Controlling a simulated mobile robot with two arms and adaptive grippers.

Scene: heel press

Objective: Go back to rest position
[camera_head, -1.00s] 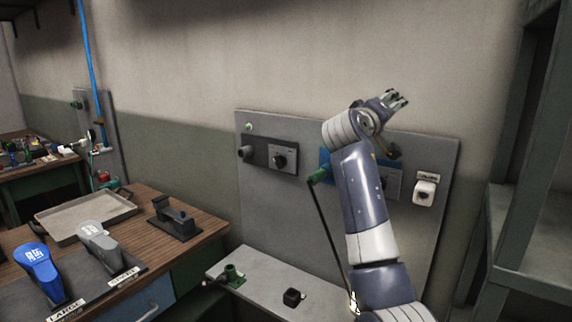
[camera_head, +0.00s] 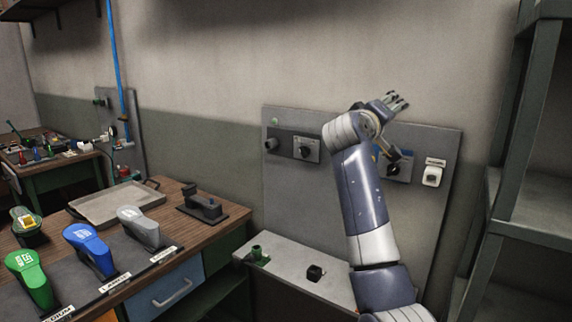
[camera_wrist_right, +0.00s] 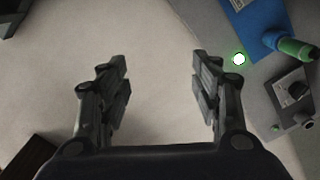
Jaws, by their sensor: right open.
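My right arm stands raised in front of the grey wall panel (camera_head: 340,210) in the head view. Its gripper (camera_head: 396,101) is at the top, above the panel's upper edge and against the bare wall. In the right wrist view the same gripper (camera_wrist_right: 160,82) has its two fingers wide apart with nothing between them. Part of the panel with a green-ringed white light (camera_wrist_right: 238,59) and a blue plate (camera_wrist_right: 255,25) shows to the right of the fingers. The arm hides part of the panel. My left gripper is not in view.
A grey shelf rack (camera_head: 540,210) stands at the right. A wooden bench at the left holds a metal tray (camera_head: 115,203), a black press-like device (camera_head: 202,205) and green, blue (camera_head: 90,248) and grey handled tools. A ledge (camera_head: 290,262) below the panel carries a small black block (camera_head: 316,272).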

